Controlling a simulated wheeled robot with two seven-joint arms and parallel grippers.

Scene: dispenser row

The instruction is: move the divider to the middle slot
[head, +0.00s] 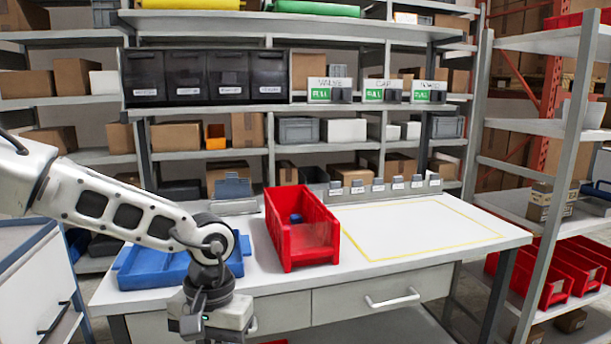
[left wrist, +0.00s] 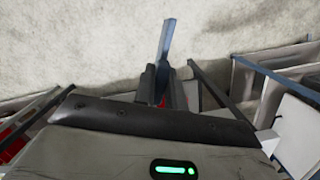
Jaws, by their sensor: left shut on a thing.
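In the left wrist view my left gripper (left wrist: 161,88) is shut on a thin blue-grey plate (left wrist: 165,45), which looks like the divider. The plate stands out beyond the fingertips, seen nearly edge-on; its lower part is hidden between the fingers. In the head view my left arm comes in from the left and its wrist is at the bottom edge, in front of the table; the fingers and the plate cannot be made out there. A red bin (head: 288,245) stands on the table with a small blue thing (head: 296,218) inside. I cannot make out a middle slot. My right gripper is not in view.
A blue tray (head: 133,279) lies on the table (head: 345,268) behind my left arm. A yellow outline marks a clear area at the table's right. Small grey holders (head: 385,189) line the back edge. Dark dispenser bins (head: 205,78) stand on the shelf above.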

